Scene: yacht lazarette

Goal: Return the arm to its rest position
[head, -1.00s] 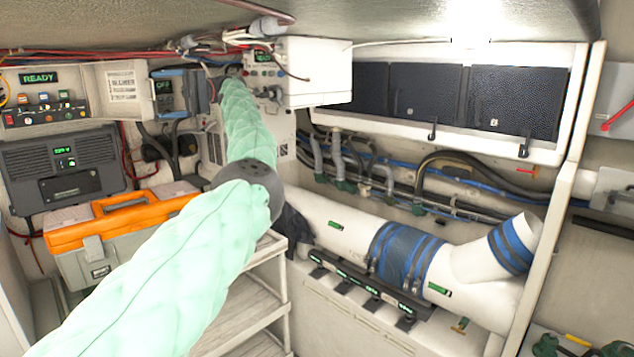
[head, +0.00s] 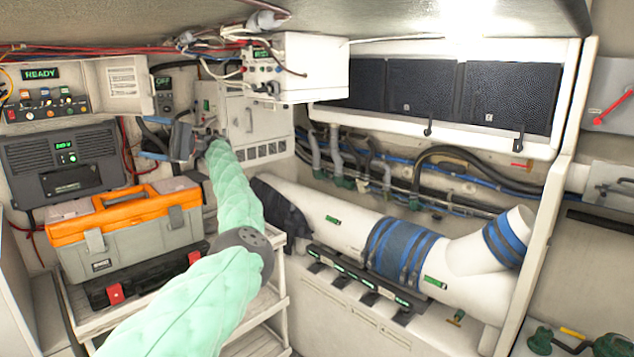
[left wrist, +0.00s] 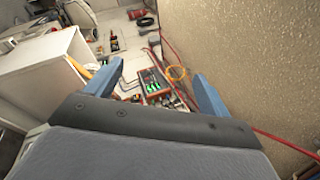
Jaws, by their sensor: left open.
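My left arm (head: 230,190) comes in from the bottom left of the head view in pale green padding, with a dark round elbow joint. It reaches toward the back wall. My left gripper (head: 163,143) has blue fingers and is beside the white cabinet with the vent slots, above and behind the orange-lidded toolbox. In the left wrist view the left gripper (left wrist: 158,88) has its two blue fingers wide apart, with nothing between them. A panel with lit green displays lies beyond the fingers. My right gripper is not in view.
The toolbox (head: 125,225) stands on a shelf over a dark case (head: 145,277). A grey power unit (head: 68,160) is behind it. A white box (head: 297,68) hangs above the arm. A large white duct (head: 330,220) runs along the right.

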